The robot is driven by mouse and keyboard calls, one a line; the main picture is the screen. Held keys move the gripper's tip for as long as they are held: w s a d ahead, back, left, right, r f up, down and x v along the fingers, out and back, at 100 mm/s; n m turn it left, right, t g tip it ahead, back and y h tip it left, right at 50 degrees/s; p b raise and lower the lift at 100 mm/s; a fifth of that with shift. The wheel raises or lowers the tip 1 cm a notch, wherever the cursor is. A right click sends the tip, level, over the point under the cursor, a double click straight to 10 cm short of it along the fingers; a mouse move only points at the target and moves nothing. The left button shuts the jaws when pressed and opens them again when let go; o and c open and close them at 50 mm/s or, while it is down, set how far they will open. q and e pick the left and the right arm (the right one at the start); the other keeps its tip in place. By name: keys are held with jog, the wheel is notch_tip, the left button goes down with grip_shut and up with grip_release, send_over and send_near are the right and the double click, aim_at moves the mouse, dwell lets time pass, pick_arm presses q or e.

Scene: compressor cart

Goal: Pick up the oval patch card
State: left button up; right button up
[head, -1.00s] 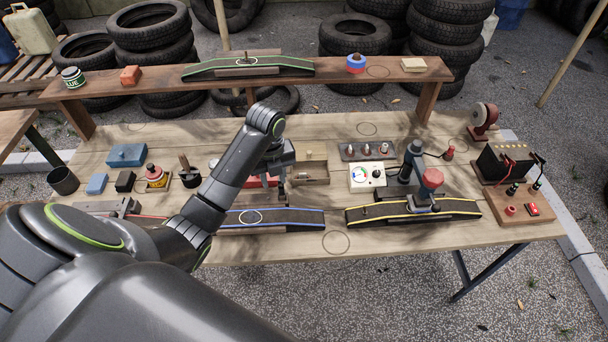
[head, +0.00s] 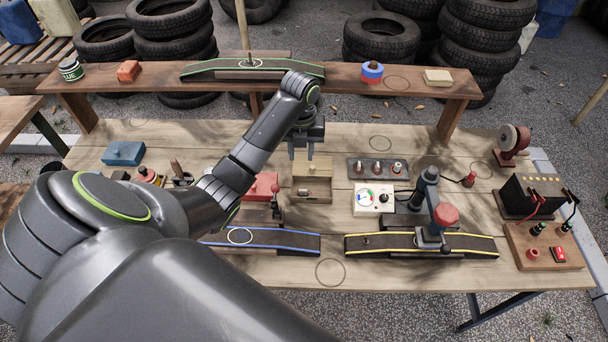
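I cannot make out an oval patch card for certain in the head view. My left gripper (head: 308,154) points down over the back edge of a small open wooden box (head: 313,189) on the workbench. Its fingers are small and partly shaded, so I cannot tell whether they are open or hold anything. A small light-coloured piece shows inside the box, but its shape is unclear. My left arm hides part of the left side of the bench. My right gripper is not in view.
A raised shelf (head: 345,88) runs along the back. Ramps with blue (head: 275,240) and yellow (head: 468,245) edges lie in front.

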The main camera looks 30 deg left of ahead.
pick_arm(q)
notch_tip(320, 180, down, 3)
jog(key=b, duration=0.8)
send_over(303, 193)
jog(key=f, duration=0.6)
jog(key=shift+w+a+f, duration=0.25)
jog(key=shift+a, duration=0.05)
jog(key=shift+f+b, duration=0.5)
jog(key=shift+b, duration=0.2)
jog(key=shift+d+f, duration=0.1)
jog(key=shift+f, duration=0.35)
notch_tip(303, 193, down, 4)
jog(key=shift+s+d+f+p, duration=0.1)
jog(key=shift+p, duration=0.4)
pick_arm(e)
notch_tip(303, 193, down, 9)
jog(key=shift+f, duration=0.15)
pick_arm(q)
jog(key=shift+c, duration=0.3)
grip_shut()
